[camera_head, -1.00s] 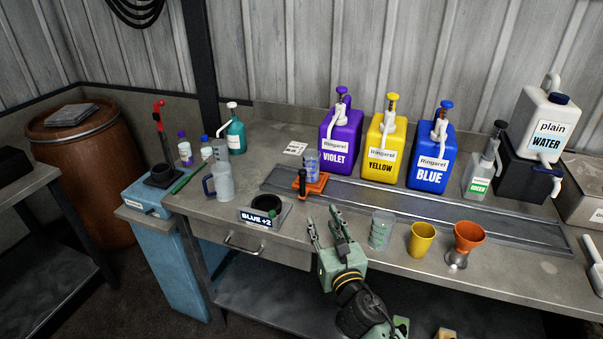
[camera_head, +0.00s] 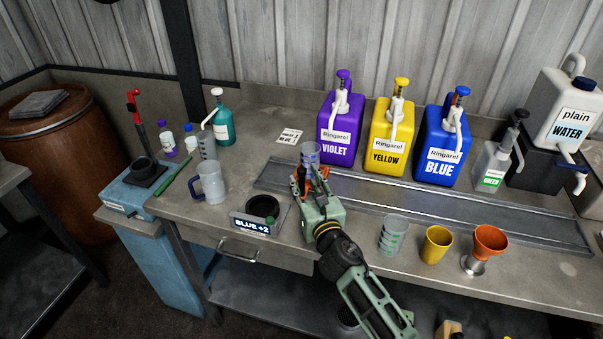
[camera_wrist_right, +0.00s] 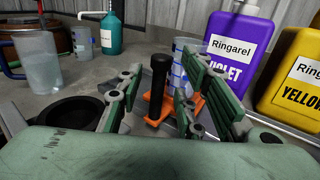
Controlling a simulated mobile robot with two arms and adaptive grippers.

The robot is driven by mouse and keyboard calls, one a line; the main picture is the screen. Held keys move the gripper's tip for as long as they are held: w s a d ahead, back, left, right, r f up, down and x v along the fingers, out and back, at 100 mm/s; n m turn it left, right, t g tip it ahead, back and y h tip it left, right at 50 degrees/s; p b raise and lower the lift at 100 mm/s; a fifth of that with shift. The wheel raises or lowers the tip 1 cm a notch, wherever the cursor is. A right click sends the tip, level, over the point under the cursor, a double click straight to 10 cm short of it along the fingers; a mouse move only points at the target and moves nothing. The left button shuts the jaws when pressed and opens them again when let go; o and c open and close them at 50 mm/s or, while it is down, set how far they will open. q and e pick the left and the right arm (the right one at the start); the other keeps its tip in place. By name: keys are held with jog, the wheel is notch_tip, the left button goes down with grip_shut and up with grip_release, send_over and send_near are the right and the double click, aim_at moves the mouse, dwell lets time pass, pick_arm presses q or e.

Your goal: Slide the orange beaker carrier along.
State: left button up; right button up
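The orange beaker carrier (camera_head: 323,177) sits on the metal rail (camera_head: 400,203) in front of the violet container, mostly hidden behind my gripper in the head view. A clear beaker with blue marks (camera_head: 310,154) stands in it. In the right wrist view the carrier's orange base (camera_wrist_right: 168,108) and upright black handle (camera_wrist_right: 158,85) show, with the beaker (camera_wrist_right: 184,60) behind. My right gripper (camera_head: 308,180) is at the carrier. Its fingers (camera_wrist_right: 165,92) are open, one on each side of the black handle, with gaps visible. My left gripper is not in view.
Violet (camera_head: 341,128), yellow (camera_head: 390,137) and blue (camera_head: 444,147) pump containers stand behind the rail. A "BLUE +2" stand (camera_head: 258,222) and a handled jug (camera_head: 211,183) are to the left. A clear beaker (camera_head: 393,235), yellow cup (camera_head: 435,245) and orange funnel (camera_head: 489,243) stand at front right.

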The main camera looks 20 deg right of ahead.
aim_at(303, 179)
jog(key=w, duration=0.2)
jog(key=shift+w+f, duration=0.15)
jog(key=shift+w, duration=0.2)
jog(key=shift+w+f, duration=0.1)
jog(key=shift+w, duration=0.25)
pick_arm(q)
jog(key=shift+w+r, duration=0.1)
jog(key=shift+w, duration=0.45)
pick_arm(e)
grip_shut()
